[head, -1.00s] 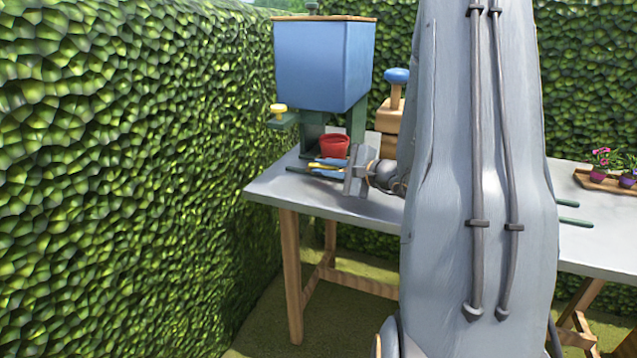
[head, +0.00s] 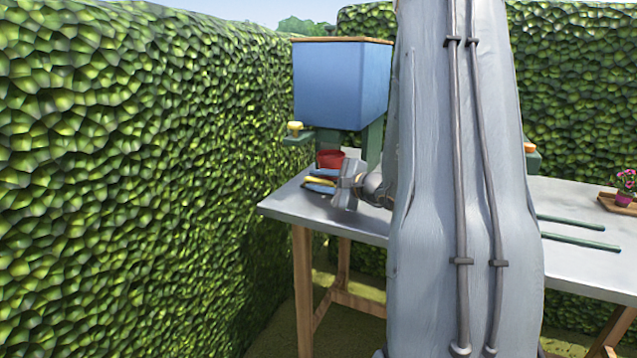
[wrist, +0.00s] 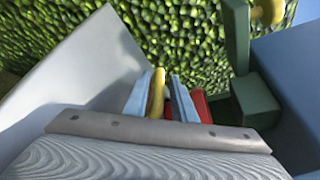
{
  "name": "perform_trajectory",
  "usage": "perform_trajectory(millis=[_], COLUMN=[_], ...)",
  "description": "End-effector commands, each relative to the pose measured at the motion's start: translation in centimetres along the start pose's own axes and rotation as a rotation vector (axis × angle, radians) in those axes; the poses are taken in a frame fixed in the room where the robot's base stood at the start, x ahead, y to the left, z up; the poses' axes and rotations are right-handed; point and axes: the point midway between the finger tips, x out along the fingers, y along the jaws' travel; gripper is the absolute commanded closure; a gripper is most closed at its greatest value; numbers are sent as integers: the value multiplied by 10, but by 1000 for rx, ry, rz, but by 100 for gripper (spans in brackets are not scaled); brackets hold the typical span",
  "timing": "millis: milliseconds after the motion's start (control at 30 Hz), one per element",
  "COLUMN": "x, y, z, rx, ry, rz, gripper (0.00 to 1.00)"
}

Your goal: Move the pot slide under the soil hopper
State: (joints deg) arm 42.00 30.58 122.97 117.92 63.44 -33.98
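The soil hopper (head: 342,85) is a blue box with a wooden rim on a green stand at the table's left end. The red pot (head: 331,157) sits low beneath it, close below the dark chute; the slide under the pot is mostly hidden. My gripper (head: 321,183) reaches in from the right, just in front of the pot. Its pale blue fingers (wrist: 162,92) lie either side of a yellow bar (wrist: 157,95), probably the slide's handle; a narrow gap shows on the right, so a firm grip is unclear. The pot (wrist: 202,106) also shows behind the right finger.
A yellow knob (head: 295,126) sits on a green bracket left of the hopper. A tall hedge (head: 130,170) stands close on the left. Green rails (head: 578,232) lie on the table (head: 500,200), and a flower tray (head: 615,204) is at the right. My arm hides the table's middle.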

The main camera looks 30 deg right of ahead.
Motion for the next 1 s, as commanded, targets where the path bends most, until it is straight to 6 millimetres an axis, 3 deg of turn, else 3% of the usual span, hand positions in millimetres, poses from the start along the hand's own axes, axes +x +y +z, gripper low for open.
perform_trajectory(millis=[367,800,1000], x=[-5,-68,-79], y=[1,0,0], z=[-1,-1,-1], rx=[0,0,0], ry=[1,3,1], rz=[1,0,1], gripper=[71,71,71])
